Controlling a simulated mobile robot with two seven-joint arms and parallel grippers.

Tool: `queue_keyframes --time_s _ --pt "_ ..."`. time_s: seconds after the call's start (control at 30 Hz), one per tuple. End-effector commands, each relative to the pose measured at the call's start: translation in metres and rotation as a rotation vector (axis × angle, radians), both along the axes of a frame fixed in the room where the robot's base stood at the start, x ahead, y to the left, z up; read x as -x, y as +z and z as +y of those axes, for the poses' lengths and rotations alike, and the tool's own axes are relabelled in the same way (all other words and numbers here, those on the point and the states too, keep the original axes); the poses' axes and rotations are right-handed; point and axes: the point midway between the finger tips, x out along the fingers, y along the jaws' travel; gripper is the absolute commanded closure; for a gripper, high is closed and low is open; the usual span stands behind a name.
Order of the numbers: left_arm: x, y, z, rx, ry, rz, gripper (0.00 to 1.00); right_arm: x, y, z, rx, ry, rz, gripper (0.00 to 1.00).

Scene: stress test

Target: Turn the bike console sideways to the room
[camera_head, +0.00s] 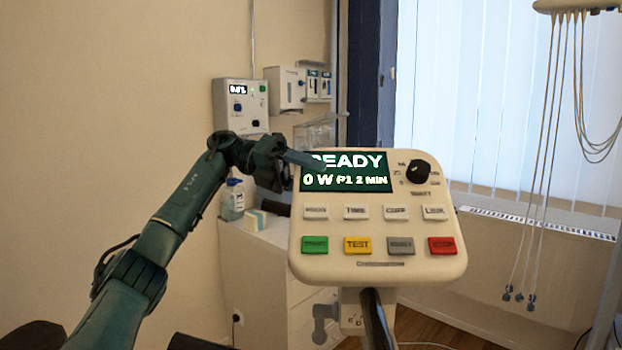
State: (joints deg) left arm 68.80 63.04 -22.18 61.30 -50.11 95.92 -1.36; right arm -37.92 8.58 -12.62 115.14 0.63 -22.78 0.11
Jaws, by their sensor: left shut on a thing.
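The bike console (378,227) is a cream panel in the middle of the head view, with its face towards me. Its dark screen (345,171) reads "READY", "0 W" and "P1 2 MIN". Below are white keys and a row of green, yellow, grey and red keys; a black knob (418,171) is at the upper right. My left gripper (304,160) is shut on the console at its upper left edge. A finger overlaps the screen's corner and covers the start of "READY"; the other finger is hidden. My right gripper is not in view.
A white cabinet (262,275) stands behind and left of the console, with a bottle (232,199) on it. Wall devices (240,107) hang above. Cables (550,150) dangle at the right before window blinds (462,100). The space just right of the console looks clear.

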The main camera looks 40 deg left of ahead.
Motion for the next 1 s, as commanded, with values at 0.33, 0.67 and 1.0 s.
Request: queue_keyframes --time_s 0.33,0.67,1.0 --pt "0.000 0.002 0.001 0.001 0.005 -0.004 0.13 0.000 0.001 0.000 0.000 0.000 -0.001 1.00" --pt "0.004 0.005 0.013 0.002 0.005 -0.002 0.13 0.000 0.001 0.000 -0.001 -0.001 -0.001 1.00" --pt "0.030 0.026 0.077 0.006 0.008 -0.005 0.13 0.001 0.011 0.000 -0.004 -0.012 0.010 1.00"
